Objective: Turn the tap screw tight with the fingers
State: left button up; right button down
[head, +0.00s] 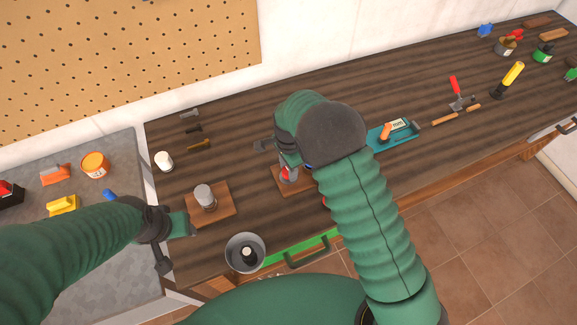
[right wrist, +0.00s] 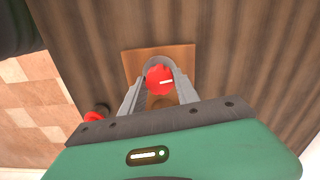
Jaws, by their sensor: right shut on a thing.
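The tap screw shows in the right wrist view as a round red head (right wrist: 158,74) with a pale mark on it. It stands over a square brown wooden board (right wrist: 132,62). My right gripper (right wrist: 160,68) is shut on the red head, with a grey finger on each side. In the head view the red part (head: 291,177) shows just below my right gripper, and my arm hides much of it and of its board (head: 281,189). My left gripper (head: 180,243) hangs at the left near the bench edge, apart from the screw; its fingers are unclear.
A second board (head: 226,207) with a grey cylinder (head: 205,196) stands left of the screw. A grey bucket (head: 245,253) is at the front edge. A teal tray (head: 392,136) lies to the right. Another red part (right wrist: 96,113) is left of my right gripper.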

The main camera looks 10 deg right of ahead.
aim_at(287, 169)
jog(key=shift+w+r+m, duration=0.25)
jog(key=shift+w+m, duration=0.05)
jog(key=shift+m, duration=0.5)
jog(key=c, duration=1.3)
grip_release()
jog(key=shift+o, duration=2)
jog(key=shift+s+a+f, duration=0.1)
jog(key=shift+s+f, duration=0.05)
jog(key=shift+f, duration=0.05)
notch_tip(287, 169, up, 17)
jog(key=b, duration=0.1)
jog(key=shift+b, duration=0.4)
